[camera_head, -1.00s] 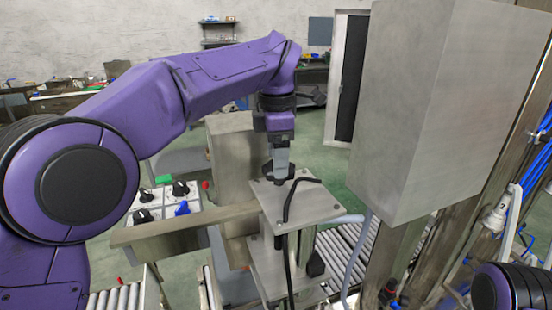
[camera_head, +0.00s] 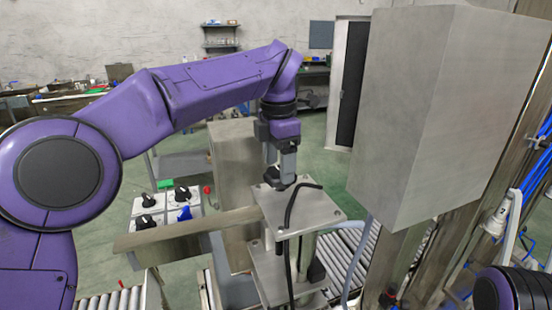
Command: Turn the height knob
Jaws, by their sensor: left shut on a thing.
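My left gripper (camera_head: 277,182) points straight down over a flat metal plate (camera_head: 318,211) on top of a metal stand, near the middle of the head view. Its jaws are shut on a small dark knob (camera_head: 275,184) at the plate's back left corner. The fingers cover most of the knob, so its shape and any marking are hidden. My right gripper is out of view. Only a purple and black part of my right arm shows at the bottom right.
A large grey box (camera_head: 440,110) stands close on the right. A panel with several black knobs (camera_head: 147,200) is at left. Conveyor rollers (camera_head: 345,255) run behind the stand.

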